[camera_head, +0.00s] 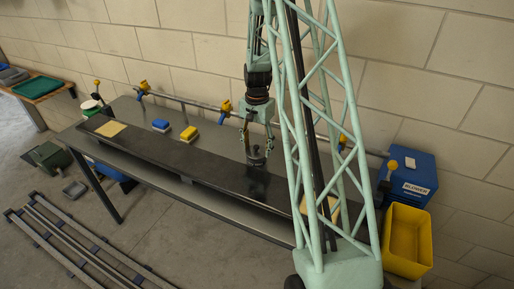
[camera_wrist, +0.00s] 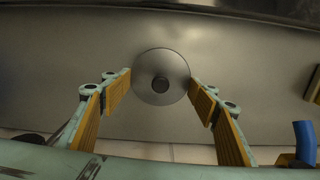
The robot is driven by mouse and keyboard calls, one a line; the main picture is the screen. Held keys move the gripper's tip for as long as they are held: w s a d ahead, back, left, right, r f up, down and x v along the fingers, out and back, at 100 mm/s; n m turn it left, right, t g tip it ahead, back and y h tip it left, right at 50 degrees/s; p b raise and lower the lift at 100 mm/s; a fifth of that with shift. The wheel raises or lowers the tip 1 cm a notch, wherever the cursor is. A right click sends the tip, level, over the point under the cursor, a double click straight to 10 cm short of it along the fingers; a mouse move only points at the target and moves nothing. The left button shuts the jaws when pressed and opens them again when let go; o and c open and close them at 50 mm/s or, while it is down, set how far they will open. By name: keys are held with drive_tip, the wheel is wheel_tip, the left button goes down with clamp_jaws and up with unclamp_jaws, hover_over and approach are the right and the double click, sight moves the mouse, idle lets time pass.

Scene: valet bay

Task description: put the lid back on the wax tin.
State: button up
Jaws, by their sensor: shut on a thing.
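A round grey metal lid (camera_wrist: 160,70) with a dark knob at its centre sits between my fingertips in the wrist view. My gripper (camera_wrist: 161,80) is shut on its rim from both sides. In the head view my gripper (camera_head: 256,146) points down over the right half of the dark bench, and the lid (camera_head: 257,158) shows small and dark just below the fingers. I cannot tell whether it touches the surface or has anything under it. A round white and green thing (camera_head: 90,105) at the bench's far left end may be the wax tin; it is too small to be sure.
The long dark bench (camera_head: 150,146) carries a blue block (camera_head: 161,125), a yellow block (camera_head: 188,134) and a tan cloth (camera_head: 110,129). A rail with yellow-topped holders runs behind. A yellow bin (camera_head: 408,240) and blue box (camera_head: 413,177) stand right. The bench between cloth and gripper is mostly clear.

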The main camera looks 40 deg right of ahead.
drive_tip(key=o, duration=1.3)
drive_tip(key=shift+o, duration=0.2)
drive_tip(key=shift+r, duration=0.15)
drive_tip(key=shift+r+p, duration=1.3)
drive_tip(key=shift+r, duration=2.05)
drive_tip(key=shift+c, duration=0.5)
clamp_jaws()
